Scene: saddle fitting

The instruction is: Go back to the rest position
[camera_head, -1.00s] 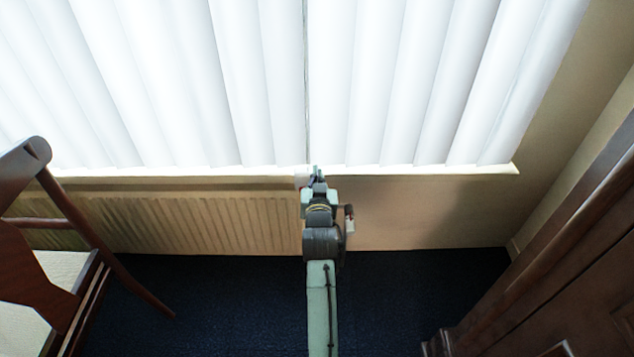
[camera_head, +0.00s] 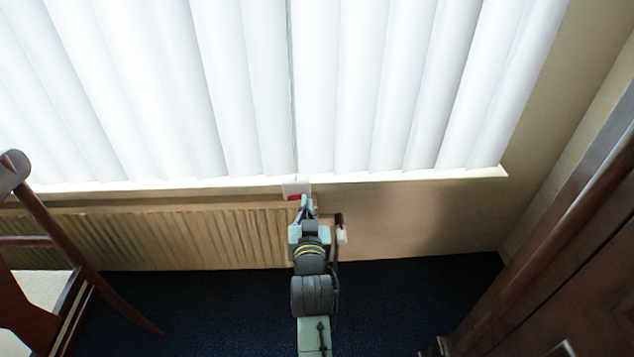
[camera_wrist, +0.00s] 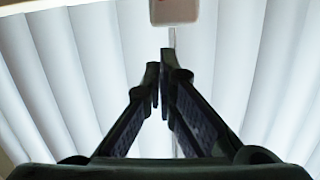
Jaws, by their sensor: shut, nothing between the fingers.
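My gripper (camera_head: 304,205) is in the middle of the head view, at the end of my arm, in front of the wall below the window. In the wrist view my gripper (camera_wrist: 160,85) shows its two fingers close together at the tips, shut and empty. A small white box with a red patch (camera_head: 294,190) is at the window sill, just above my fingertips in the head view. The white box also shows at the top of the wrist view (camera_wrist: 174,10), apart from the fingers.
White vertical blinds (camera_head: 230,90) cover the window. A ribbed radiator (camera_head: 180,240) runs along the wall at left. A wooden chair (camera_head: 70,290) stands at left and a dark wooden cabinet (camera_head: 560,270) at right. Dark blue carpet (camera_head: 200,305) lies clear between them.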

